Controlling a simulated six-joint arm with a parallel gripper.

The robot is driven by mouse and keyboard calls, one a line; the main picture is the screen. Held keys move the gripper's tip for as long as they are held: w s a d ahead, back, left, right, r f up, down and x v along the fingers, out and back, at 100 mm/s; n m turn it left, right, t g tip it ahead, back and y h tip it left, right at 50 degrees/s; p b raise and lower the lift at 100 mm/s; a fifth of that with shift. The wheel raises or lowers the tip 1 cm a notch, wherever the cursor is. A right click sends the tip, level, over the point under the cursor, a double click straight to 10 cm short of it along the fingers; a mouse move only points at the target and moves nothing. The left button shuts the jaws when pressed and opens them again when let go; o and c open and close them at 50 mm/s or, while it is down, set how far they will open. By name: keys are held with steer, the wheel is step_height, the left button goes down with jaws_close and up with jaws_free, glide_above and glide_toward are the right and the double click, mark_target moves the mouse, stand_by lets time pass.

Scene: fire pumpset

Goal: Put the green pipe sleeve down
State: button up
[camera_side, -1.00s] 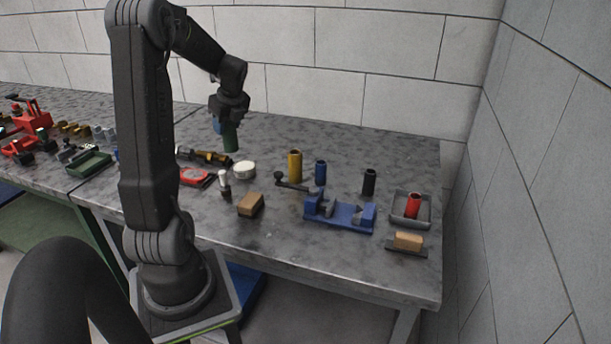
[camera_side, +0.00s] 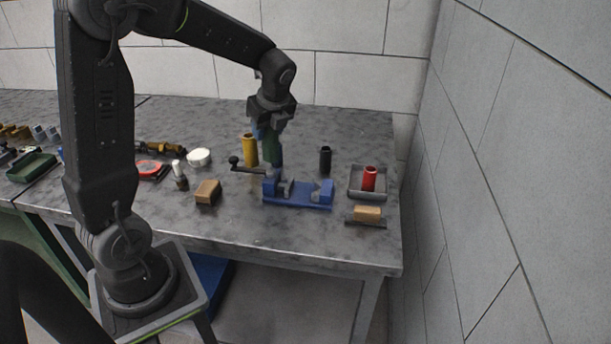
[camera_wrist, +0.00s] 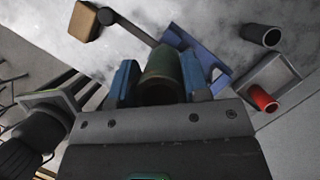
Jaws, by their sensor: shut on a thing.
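The green pipe sleeve (camera_side: 272,150) is held upright in my gripper (camera_side: 268,133), above the table behind the blue vise. The blue sleeve behind the vise is hidden or nearly hidden by the green sleeve in the side view. I cannot tell the exact gap between the green sleeve's lower end and the table.
The blue vise (camera_side: 297,203) stands close by, with a yellow sleeve (camera_side: 250,150) to the left and a black sleeve (camera_side: 325,159) to the right. A grey tray (camera_side: 354,193) holds a red sleeve (camera_side: 369,179). Wooden blocks (camera_side: 207,192) (camera_side: 367,213) lie nearer the front. The back right tabletop is clear.

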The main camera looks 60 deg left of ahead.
steer(key=shift+w+d+f, duration=1.05)
steer(key=shift+d+f, duration=0.05)
steer(key=shift+f, duration=0.45)
steer(key=shift+w+d+f, duration=1)
steer(key=shift+d+f, duration=0.05)
steer(key=shift+f, duration=0.55)
steer(key=shift+w+d+f, duration=1.05)
steer(key=shift+d+f, duration=0.05)
steer(key=shift+f, duration=0.45)
steer(key=o, duration=1.2)
steer(key=shift+f, duration=0.15)
steer(key=shift+o, duration=0.2)
